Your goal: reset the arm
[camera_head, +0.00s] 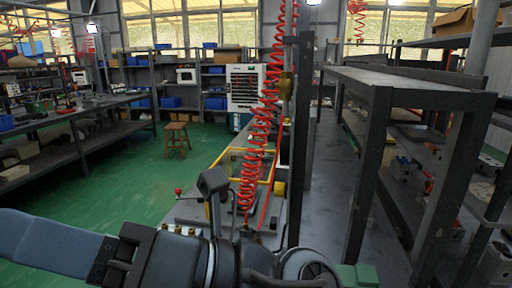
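My own arm crosses the bottom of the head view, with a blue-grey link (50,240) at the left and dark joints (180,262) near the bottom middle. I cannot make out my gripper's fingers anywhere in this view. A dark upright piece with a blocky head (212,182) rises just behind the arm; I cannot tell what it belongs to. Pale blocks, perhaps valve blocks, lie at the right, one at the lower right edge (496,262) and another on the low shelf (401,166).
A red coiled hose (262,125) hangs near the middle beside a dark post (300,140). A grey metal rack (400,80) stands close at the right. A workbench (75,110) lines the left. A stool (177,136) stands on the open green floor (110,190).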

